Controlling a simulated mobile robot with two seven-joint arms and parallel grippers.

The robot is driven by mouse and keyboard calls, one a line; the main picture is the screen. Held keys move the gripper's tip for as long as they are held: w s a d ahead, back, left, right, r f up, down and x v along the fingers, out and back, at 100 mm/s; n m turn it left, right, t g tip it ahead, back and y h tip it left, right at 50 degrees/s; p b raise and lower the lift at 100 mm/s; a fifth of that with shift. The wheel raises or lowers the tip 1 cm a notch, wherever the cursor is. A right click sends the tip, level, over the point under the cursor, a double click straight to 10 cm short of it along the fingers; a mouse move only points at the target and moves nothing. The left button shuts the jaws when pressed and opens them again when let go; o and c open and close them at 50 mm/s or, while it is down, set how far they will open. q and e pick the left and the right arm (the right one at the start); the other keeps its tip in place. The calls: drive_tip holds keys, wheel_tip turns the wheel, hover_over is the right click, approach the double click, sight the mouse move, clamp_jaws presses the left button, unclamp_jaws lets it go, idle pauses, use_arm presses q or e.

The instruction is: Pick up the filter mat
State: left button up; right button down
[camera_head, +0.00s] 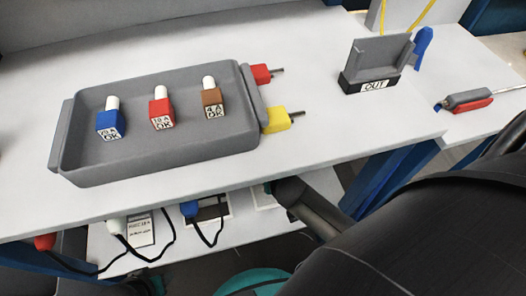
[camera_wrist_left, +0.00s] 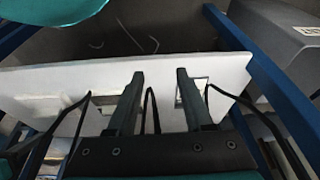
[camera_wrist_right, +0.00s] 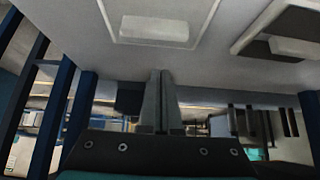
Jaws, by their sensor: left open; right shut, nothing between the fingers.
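I cannot make out a filter mat in any view. My left gripper (camera_wrist_left: 159,73) shows in the left wrist view, open and empty, with a white shelf (camera_wrist_left: 226,66) and dark cables behind its fingers. My right gripper (camera_wrist_right: 161,73) shows in the right wrist view, with its fingers together and nothing between them. A pale ceiling-like surface with a light panel and blurred room structures lie beyond it. Neither gripper's fingertips can be made out in the head view.
On the white table (camera_head: 330,135), a grey tray (camera_head: 90,170) holds blue (camera_head: 110,123), red (camera_head: 161,113) and brown (camera_head: 212,104) labelled blocks. A grey "OUT" holder (camera_head: 378,65) and a red-and-grey handled tool (camera_head: 468,100) are at right. A lower shelf (camera_head: 185,250) carries cabled items.

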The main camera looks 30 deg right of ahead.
use_arm(q)
wheel_tip(320, 180, up, 6)
drive_tip(key=r+t+b, duration=0.1)
drive_tip(key=b, duration=0.2)
use_arm(e)
drive_tip(key=x, duration=0.4)
drive_tip(key=shift+f, duration=0.45)
drive_tip(key=b+x, duration=0.2)
drive_tip(key=x, duration=0.1)
drive_tip(key=shift+w+d+f+b, duration=0.1)
drive_tip(key=shift+w+b, duration=0.1)
drive_tip(key=shift+b, duration=0.1)
drive_tip(key=shift+w+f+b, duration=0.3)
drive_tip(key=shift+f+b, duration=0.05)
drive_tip(key=shift+f, duration=0.05)
use_arm(q)
drive_tip(key=w+d+t+h, duration=0.2)
drive_tip(key=w+d+t, duration=0.3)
drive_tip(key=shift+w+d+r+m+h, duration=0.15)
drive_tip(key=shift+d+r+m+h, duration=0.15)
drive_tip(key=shift+d+r+h, duration=0.1)
use_arm(e)
drive_tip(key=shift+w+d+f, duration=0.15)
drive_tip(key=shift+w+f, duration=0.05)
drive_tip(key=shift+f, duration=0.05)
